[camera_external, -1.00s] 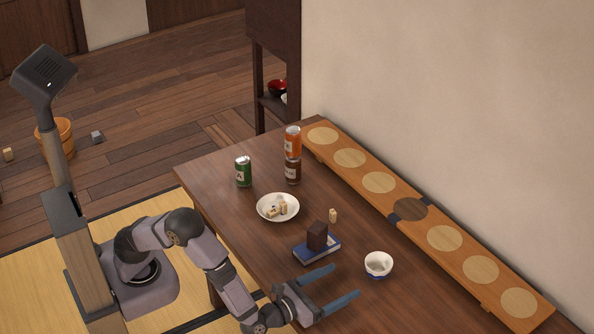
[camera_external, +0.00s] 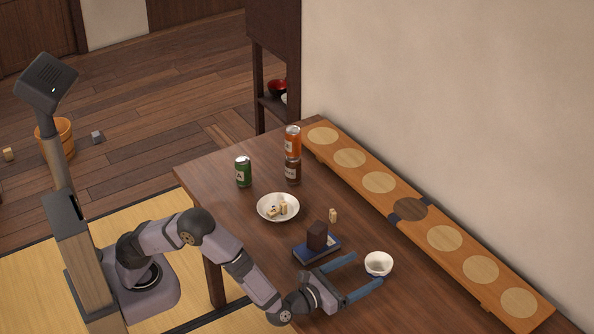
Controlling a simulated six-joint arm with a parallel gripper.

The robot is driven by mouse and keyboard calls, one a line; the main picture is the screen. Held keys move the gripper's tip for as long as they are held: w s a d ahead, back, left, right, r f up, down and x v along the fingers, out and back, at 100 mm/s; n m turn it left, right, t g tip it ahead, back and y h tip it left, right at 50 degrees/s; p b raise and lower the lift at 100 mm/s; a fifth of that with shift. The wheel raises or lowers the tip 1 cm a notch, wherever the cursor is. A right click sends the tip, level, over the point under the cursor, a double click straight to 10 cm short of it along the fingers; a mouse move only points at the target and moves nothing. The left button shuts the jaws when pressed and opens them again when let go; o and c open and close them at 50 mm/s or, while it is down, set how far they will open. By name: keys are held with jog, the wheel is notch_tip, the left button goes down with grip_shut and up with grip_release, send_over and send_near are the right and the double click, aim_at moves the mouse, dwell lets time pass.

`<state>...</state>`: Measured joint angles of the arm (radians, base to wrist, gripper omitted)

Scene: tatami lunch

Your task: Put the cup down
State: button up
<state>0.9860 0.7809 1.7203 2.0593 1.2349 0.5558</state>
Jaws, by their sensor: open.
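The cup (camera_external: 378,263) is white inside with a blue lower part. It stands upright on the wooden table (camera_external: 240,222), toward the right side of the tabletop. My gripper (camera_external: 368,270) is open, with its two blue fingers reaching toward the cup. The fingertips are close to the cup's near left side, one on the far side and one on the near side. I cannot tell whether either finger touches it.
A dark block (camera_external: 317,235) stands on a blue book (camera_external: 306,252) just left of my far finger. A small wooden piece (camera_external: 333,216), a white plate (camera_external: 265,211) with small pieces, a green can (camera_external: 243,172) and stacked cans (camera_external: 293,170) stand farther back. A long wooden board (camera_external: 465,259) lies along the wall.

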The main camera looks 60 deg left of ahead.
aim_at(378, 260)
jog(key=shift+w+f, duration=0.1)
jog(key=shift+w, duration=3.4)
jog(key=c, duration=1.3)
notch_tip(378, 260, up, 10)
jog(key=p, duration=0.1)
jog(key=w+a+r+n+g+y+p, duration=0.1)
jog(key=w+a+r+n+y+p, duration=0.2)
jog(key=w+a+n+y, duration=0.35)
jog(key=a+f+g+y, duration=0.1)
jog(key=a+y, duration=0.1)
jog(key=a, duration=0.1)
jog(key=w+a+f+n+g+y+p, duration=0.1)
jog(key=a+y, duration=0.1)
jog(key=a, duration=0.2)
jog(key=w+a+n+g+y+p, duration=0.1)
jog(key=a+g+y, duration=0.1)
jog(key=a, duration=0.1)
jog(key=shift+a+f+n, duration=0.25)
jog(key=shift+a+f, duration=0.05)
jog(key=shift+f, duration=0.1)
